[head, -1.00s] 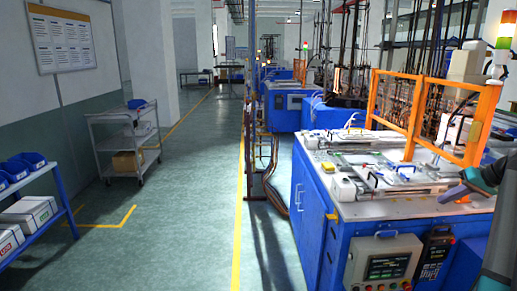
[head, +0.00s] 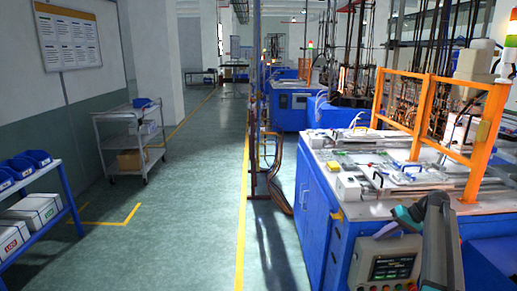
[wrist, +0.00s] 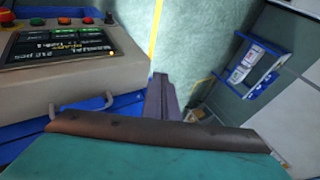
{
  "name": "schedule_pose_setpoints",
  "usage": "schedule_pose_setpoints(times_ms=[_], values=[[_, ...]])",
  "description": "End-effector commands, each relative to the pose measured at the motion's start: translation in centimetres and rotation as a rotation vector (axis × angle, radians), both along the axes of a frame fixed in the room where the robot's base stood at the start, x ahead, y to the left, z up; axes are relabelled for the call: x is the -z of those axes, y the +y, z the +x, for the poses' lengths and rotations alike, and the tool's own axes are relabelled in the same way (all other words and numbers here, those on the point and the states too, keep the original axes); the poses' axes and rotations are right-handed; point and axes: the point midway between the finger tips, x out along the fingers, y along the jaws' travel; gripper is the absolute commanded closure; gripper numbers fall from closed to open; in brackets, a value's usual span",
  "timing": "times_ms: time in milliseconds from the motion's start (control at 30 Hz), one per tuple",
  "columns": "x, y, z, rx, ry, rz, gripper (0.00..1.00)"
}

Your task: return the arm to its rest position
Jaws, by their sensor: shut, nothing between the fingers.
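My arm (head: 436,245) stands at the right of the head view, in front of the blue machine (head: 312,225). Its dark link rises from the bottom edge and bends left at a teal end near the machine's front edge. I cannot make out the fingers in the head view. In the wrist view, my gripper (wrist: 160,85) shows as closed purple-grey fingers with nothing between them. They are over the green floor, to the right of the control box (wrist: 70,55), and appear apart from it.
The machine's white top carries fixtures and an orange guard frame (head: 430,115). The control box also shows in the head view (head: 386,262), close beside my arm. A white cart (head: 130,145) and a blue shelf (head: 40,190) stand left. The aisle floor (head: 190,215) between is clear.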

Motion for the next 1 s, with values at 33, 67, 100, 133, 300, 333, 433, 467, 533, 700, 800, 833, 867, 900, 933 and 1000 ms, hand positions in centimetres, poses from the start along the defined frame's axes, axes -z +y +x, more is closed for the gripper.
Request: schedule_pose_setpoints(times_ms=[33, 67, 100, 133, 300, 333, 433, 467, 533, 700, 800, 833, 867, 900, 933, 1000], values=[[2.2, 2.0, -0.4, -0.02, 0.024, 0.007, 1.0], [3.3, 3.0, -0.5, -0.029, 0.036, 0.01, 1.0], [4.8, 4.2, -0.8, -0.042, 0.053, 0.013, 1.0], [5.8, 5.2, -0.9, -0.051, 0.065, 0.015, 1.0], [11.9, 10.4, -2.6, -0.099, 0.136, 0.021, 1.0], [12.9, 11.3, -3.0, -0.107, 0.149, 0.021, 1.0], [16.2, 14.2, -4.5, -0.132, 0.192, 0.02, 1.0], [17.2, 15.0, -5.0, -0.14, 0.206, 0.019, 1.0], [19.4, 17.0, -6.2, -0.157, 0.237, 0.016, 1.0], [24.6, 21.4, -9.8, -0.193, 0.314, 0.001, 1.0], [27.4, 23.7, -12.2, -0.213, 0.36, -0.013, 1.0], [28.3, 24.4, -12.9, -0.22, 0.374, -0.017, 1.0], [29.1, 25.0, -13.7, -0.225, 0.387, -0.021, 1.0], [30.1, 25.9, -14.8, -0.234, 0.406, -0.029, 1.0], [30.9, 26.5, -15.6, -0.239, 0.419, -0.035, 1.0], [32.7, 27.9, -17.6, -0.25, 0.451, -0.048, 1.0]])
